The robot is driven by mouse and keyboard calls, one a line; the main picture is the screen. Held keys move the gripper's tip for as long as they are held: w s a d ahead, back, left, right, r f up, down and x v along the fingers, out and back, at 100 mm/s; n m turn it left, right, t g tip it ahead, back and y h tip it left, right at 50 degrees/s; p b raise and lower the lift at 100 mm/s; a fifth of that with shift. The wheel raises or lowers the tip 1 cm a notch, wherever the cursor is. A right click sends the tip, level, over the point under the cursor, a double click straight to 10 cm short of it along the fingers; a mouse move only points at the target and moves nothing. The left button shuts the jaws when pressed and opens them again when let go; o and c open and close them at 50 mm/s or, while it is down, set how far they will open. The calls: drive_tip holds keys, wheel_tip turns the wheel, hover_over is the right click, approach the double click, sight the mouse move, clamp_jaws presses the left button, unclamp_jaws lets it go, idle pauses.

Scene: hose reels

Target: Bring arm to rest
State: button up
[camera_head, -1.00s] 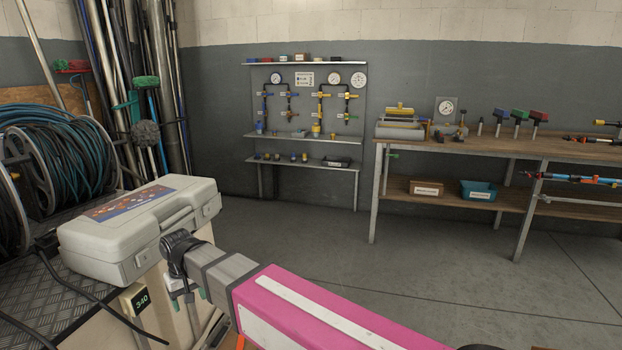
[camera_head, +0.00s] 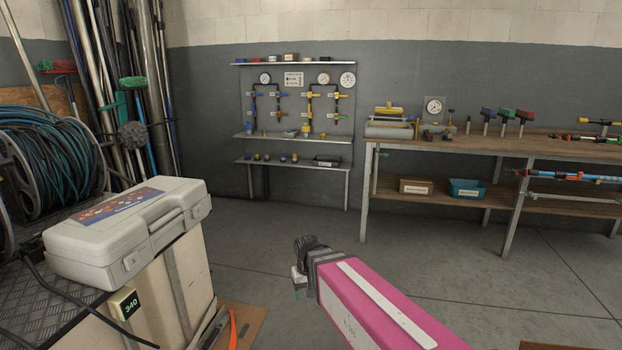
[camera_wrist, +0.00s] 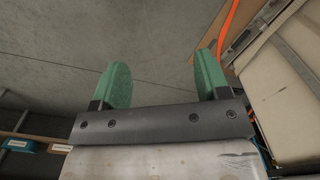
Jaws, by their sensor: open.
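My gripper shows in the wrist view (camera_wrist: 163,82) with two green finger pads spread apart and nothing between them. Behind the pads is bare grey floor. In the head view my pink arm reaches in from the lower right, and my gripper (camera_head: 297,285) hangs at its far end, mostly hidden by the wrist. It is over open floor, to the right of the cabinet with the grey case, and apart from both.
A grey case (camera_head: 128,235) lies on the cream cabinet (camera_head: 185,275) at left, near hose reels (camera_head: 50,165). An orange hose (camera_head: 233,328) lies by the cabinet's foot. A workbench (camera_head: 470,147) and gauge panel (camera_head: 300,105) stand at the back. The middle floor is clear.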

drive_tip(key=s+d+f+m, duration=0.1)
drive_tip(key=d+f, duration=0.1)
drive_tip(key=d, duration=0.8)
drive_tip(key=s+d+f+m, duration=0.1)
drive_tip(key=d+f+m, duration=0.1)
drive_tip(key=d, duration=0.8)
drive_tip(key=shift+s+f, duration=0.15)
drive_tip(key=shift+s, duration=0.05)
